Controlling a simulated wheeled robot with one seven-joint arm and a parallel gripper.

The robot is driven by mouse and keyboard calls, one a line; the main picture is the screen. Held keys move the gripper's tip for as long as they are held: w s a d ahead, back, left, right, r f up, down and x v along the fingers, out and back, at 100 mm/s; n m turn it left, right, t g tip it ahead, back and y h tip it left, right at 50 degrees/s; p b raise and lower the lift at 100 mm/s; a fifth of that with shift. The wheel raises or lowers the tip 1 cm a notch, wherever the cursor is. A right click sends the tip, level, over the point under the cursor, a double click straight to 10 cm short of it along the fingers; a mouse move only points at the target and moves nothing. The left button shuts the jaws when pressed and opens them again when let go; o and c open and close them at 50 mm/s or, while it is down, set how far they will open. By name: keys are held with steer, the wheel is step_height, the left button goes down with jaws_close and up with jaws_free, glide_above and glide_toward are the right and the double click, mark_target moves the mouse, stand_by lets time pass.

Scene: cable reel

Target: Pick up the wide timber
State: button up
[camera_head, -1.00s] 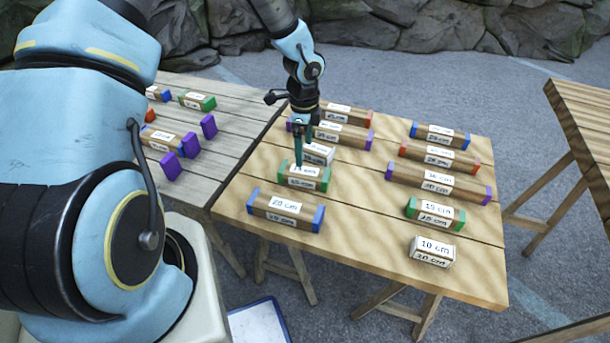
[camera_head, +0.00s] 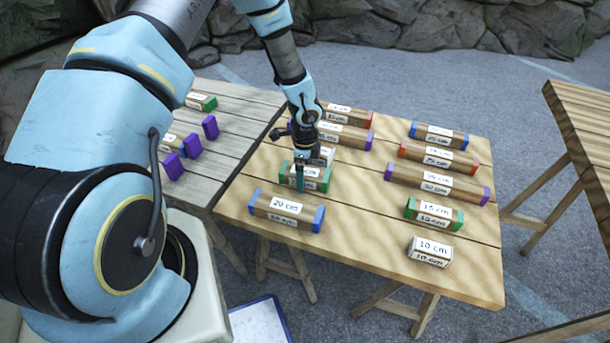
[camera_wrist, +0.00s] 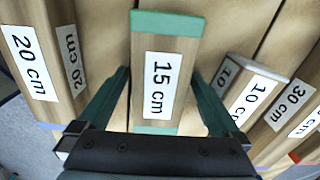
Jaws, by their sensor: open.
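Several labelled timber blocks lie on the wooden table (camera_head: 370,250); the frames do not make clear which one is called wide. My gripper (camera_head: 300,188) is open over the green-ended 15 cm block (camera_head: 319,180) at the table's left side. In the wrist view, this 15 cm block (camera_wrist: 160,70) lies between my two fingers, one on each side, with nothing gripped. The blue-ended 20 cm block (camera_head: 286,210) lies in front of it and shows at the left of the wrist view (camera_wrist: 32,62). A small 10 cm block (camera_head: 322,153), partly hidden, lies just behind.
The right column holds the purple-ended 30 cm block (camera_head: 438,182), a green-ended 15 cm block (camera_head: 434,212) and a plain 10 cm block (camera_head: 431,252). A grey table (camera_head: 235,125) with more blocks stands left. The middle strip and front of the wooden table are clear.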

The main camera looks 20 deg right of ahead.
steer(key=shift+c, duration=0.2)
steer(key=c, duration=1.4)
